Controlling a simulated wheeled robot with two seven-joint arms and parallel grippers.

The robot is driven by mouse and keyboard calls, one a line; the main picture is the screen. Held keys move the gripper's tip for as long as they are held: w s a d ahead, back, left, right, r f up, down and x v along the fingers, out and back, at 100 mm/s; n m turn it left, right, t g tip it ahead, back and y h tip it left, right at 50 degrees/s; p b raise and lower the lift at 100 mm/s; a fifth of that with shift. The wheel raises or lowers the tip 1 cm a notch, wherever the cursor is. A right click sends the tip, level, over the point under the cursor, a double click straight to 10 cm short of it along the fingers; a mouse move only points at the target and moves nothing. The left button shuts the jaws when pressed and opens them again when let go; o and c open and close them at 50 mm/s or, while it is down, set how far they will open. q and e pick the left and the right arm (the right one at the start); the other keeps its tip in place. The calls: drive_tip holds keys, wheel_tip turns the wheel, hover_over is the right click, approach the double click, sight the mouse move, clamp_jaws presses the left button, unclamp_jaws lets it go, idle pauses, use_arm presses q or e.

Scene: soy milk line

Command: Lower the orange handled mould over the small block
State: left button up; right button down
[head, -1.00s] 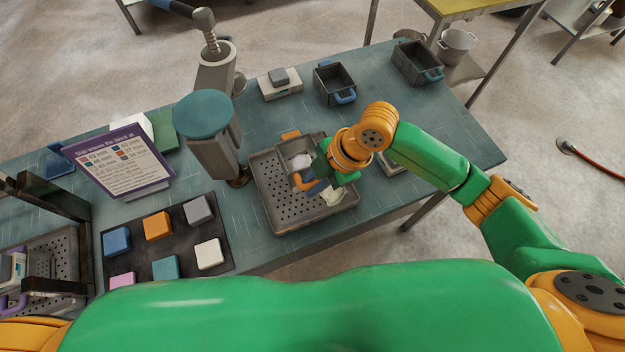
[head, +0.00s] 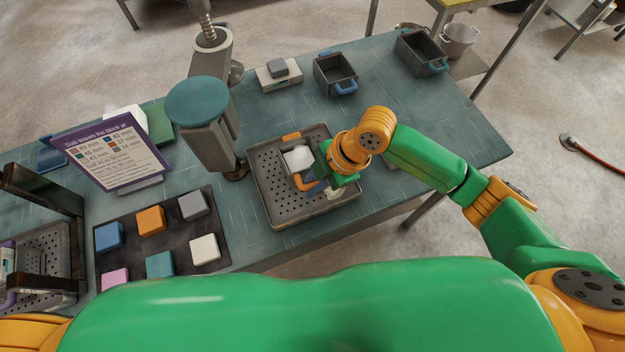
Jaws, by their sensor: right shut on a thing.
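My right gripper (head: 314,182) is shut on the orange handled mould (head: 305,184), whose orange handle shows beside the green fingers. It is over the grey perforated tray (head: 265,191) on the table. A white block-like thing (head: 298,158) shows at the mould, in the tray; whether it lies inside the mould or under it I cannot tell. A small grey block (head: 278,67) sits on a white base (head: 279,80) at the back of the table, apart from the gripper. My wrist hides part of the mould. My left gripper is out of view.
A teal-topped post (head: 209,135) stands left of the tray. A dark mat (head: 128,234) holds several coloured blocks. A purple-framed sign (head: 112,155) stands behind it.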

drive_tip(key=shift+f+b, duration=0.55)
drive_tip(key=shift+f, duration=0.4)
drive_tip(key=c, duration=0.8)
unclamp_jaws()
